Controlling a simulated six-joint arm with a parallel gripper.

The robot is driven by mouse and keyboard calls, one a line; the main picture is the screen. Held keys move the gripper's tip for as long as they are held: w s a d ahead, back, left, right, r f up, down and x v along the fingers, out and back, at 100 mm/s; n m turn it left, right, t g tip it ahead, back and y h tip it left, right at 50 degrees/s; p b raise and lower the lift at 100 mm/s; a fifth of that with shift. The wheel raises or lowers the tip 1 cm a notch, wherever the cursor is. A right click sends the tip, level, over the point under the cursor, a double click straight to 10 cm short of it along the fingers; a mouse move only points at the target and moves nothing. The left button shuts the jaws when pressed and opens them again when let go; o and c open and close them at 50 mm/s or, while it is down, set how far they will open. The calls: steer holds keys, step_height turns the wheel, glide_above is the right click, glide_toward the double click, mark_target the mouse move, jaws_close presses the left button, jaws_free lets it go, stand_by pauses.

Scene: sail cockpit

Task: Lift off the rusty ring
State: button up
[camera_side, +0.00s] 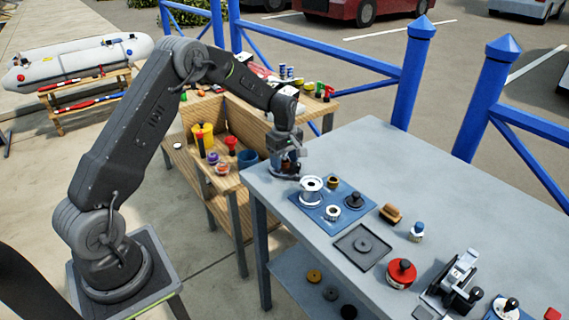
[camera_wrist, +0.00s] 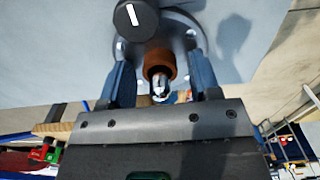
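The rusty ring (camera_wrist: 160,60) is a brown-orange collar around a shiny metal shaft (camera_wrist: 158,87) in the wrist view. It sits over a round grey base (camera_wrist: 188,28). In the side view the ring shows as a small brown spot (camera_side: 289,166) at the far left corner of the grey table, mostly hidden by my gripper (camera_side: 287,154). In the wrist view my gripper (camera_wrist: 162,85) has one blue finger on each side of the ring. A gap shows between each finger and the ring, so it is open and holds nothing.
A black knob with a white line (camera_wrist: 135,17) stands close to the ring. A blue mat (camera_side: 325,217) beside my gripper bears a silver drum (camera_side: 312,189) and small parts. A black tray (camera_side: 362,246), a brush (camera_side: 390,213) and a red tin (camera_side: 401,273) are farther along the table.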

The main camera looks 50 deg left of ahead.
steer(key=c, duration=0.9)
steer(key=shift+r, duration=0.1)
steer(key=shift+r, duration=0.5)
steer(key=r, duration=0.3)
steer(key=shift+s+a+r, duration=0.15)
steer(key=shift+a+r, duration=0.05)
steer(key=shift+r, duration=0.05)
steer(key=s+a+r, duration=0.4)
steer(key=s+a, duration=0.1)
steer(key=s+a+r, duration=0.2)
steer(key=s+a, duration=0.1)
steer(key=shift+r, duration=0.2)
steer(key=shift+r, duration=0.1)
steer(key=shift+d+r, duration=0.1)
steer(key=shift+r, duration=2.4)
